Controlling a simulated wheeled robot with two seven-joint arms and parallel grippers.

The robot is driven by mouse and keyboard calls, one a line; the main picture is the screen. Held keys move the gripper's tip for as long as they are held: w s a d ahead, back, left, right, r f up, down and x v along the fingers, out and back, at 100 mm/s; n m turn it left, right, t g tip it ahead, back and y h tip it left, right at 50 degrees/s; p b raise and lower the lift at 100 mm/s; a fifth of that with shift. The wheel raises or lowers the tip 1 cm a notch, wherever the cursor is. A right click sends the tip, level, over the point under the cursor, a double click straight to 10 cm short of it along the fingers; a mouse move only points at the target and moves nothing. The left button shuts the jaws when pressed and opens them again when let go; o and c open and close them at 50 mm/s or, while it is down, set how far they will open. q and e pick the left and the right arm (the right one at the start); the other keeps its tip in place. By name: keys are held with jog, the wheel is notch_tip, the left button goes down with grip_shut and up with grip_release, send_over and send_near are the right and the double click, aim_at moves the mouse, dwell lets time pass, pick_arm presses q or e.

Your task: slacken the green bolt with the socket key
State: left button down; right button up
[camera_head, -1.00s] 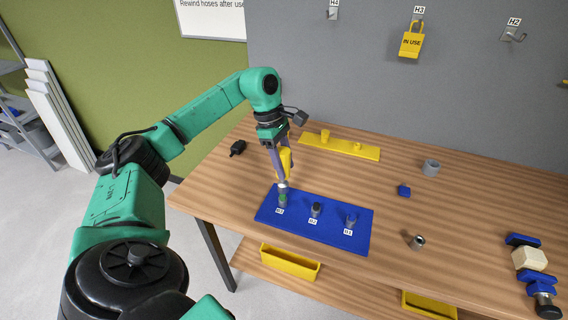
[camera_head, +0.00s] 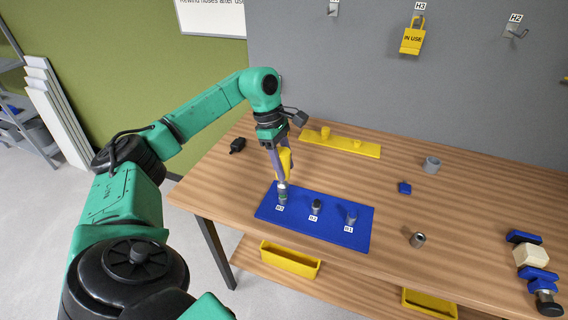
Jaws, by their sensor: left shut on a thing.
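My left gripper (camera_head: 277,150) is shut on the socket key (camera_head: 285,163), which has a yellow handle and a grey metal end pointing down. The key stands nearly upright over the left end of the blue plate (camera_head: 330,232). Its lower end is at the green bolt (camera_head: 283,200) at the left label; only a trace of green shows, and I cannot tell how far the socket sits over it. A dark bolt (camera_head: 316,206) stands at the middle label and a blue bolt (camera_head: 351,217) at the right label. My right gripper is not in view.
A yellow rack (camera_head: 345,146) lies at the back of the table. A grey ring (camera_head: 431,164), a small blue block (camera_head: 404,188) and a metal socket (camera_head: 417,240) lie to the right. A blue and cream clamp-like fixture (camera_head: 531,256) is at the far right.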

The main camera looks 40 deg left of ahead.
pick_arm(q)
jog(key=shift+f+b, duration=0.5)
jog(key=shift+f, duration=0.3)
jog(key=n+t, duration=0.1)
jog(key=n, duration=0.2)
jog(key=shift+a+n, duration=0.1)
jog(key=shift+n, duration=0.3)
jog(key=n, duration=0.3)
jog(key=n+t+y, duration=0.1)
jog(key=n, duration=0.2)
jog(key=shift+y, duration=0.3)
jog(key=n, duration=0.2)
jog(key=n+y, duration=0.1)
jog(key=n, duration=0.2)
jog(key=shift+w+r+t, duration=0.1)
jog(key=shift+w+t, duration=0.1)
jog(key=shift+t, duration=0.1)
jog(key=n+y, duration=0.1)
jog(key=n, duration=0.5)
jog(key=shift+a+y, duration=0.1)
jog(key=shift+y, duration=0.3)
jog(key=shift+a, duration=0.1)
jog(key=shift+r, duration=0.25)
